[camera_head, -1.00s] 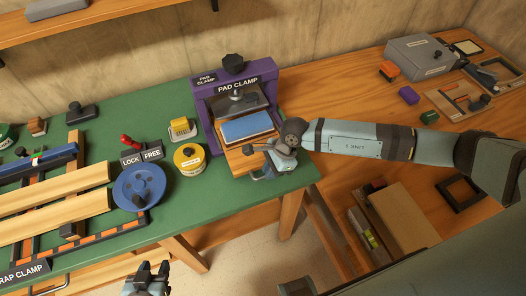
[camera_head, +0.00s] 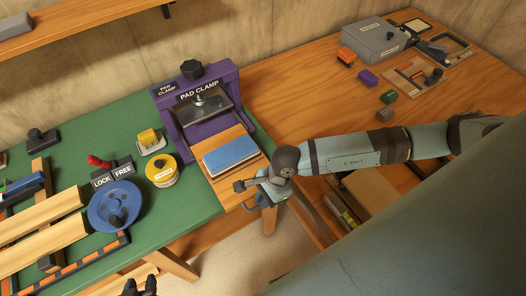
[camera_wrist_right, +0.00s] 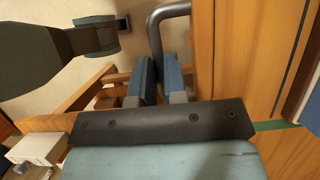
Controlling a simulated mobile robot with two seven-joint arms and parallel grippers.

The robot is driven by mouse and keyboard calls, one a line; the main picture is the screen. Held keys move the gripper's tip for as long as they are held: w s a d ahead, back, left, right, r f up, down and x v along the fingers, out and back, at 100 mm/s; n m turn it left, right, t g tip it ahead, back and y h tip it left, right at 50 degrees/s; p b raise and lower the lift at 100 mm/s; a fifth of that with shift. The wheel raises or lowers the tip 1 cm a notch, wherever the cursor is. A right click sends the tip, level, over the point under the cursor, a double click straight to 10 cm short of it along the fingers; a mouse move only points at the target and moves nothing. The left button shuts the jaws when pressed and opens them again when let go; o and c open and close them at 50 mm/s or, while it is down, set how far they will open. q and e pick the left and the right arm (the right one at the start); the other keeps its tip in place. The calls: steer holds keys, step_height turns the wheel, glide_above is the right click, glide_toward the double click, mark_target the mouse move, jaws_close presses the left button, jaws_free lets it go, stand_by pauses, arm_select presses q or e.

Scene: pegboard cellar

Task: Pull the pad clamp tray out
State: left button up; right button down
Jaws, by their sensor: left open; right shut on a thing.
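The purple pad clamp (camera_head: 164,106) stands on the green bench top. Its wooden tray (camera_head: 226,187) sticks well out of the front, with a blue pad (camera_head: 232,154) lying on it. The tray's front end reaches the bench edge. My right gripper (camera_head: 257,188) is at that front end. In the right wrist view its blue fingers (camera_wrist_right: 161,82) are shut on the grey bar handle (camera_wrist_right: 157,30) beside the wooden tray. My left gripper (camera_head: 141,287) is open and empty at the bottom edge of the head view, partly cut off.
A yellow tape roll (camera_head: 161,172), a blue handwheel (camera_head: 114,206) and a LOCK/FREE lever (camera_head: 100,162) are left of the clamp. Wooden boards (camera_head: 40,222) lie further left. A grey box (camera_head: 373,42) stands on the wooden bench at the right. Open floor lies before the bench.

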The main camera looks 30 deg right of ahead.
steer(key=c, duration=1.2)
jaws_free()
steer(key=shift+o, duration=0.2)
steer(key=shift+d, duration=0.1)
steer(key=b+v, duration=0.1)
steer(key=v, duration=1.2)
steer(key=shift+r+b, duration=0.35)
steer(key=shift+r, duration=0.05)
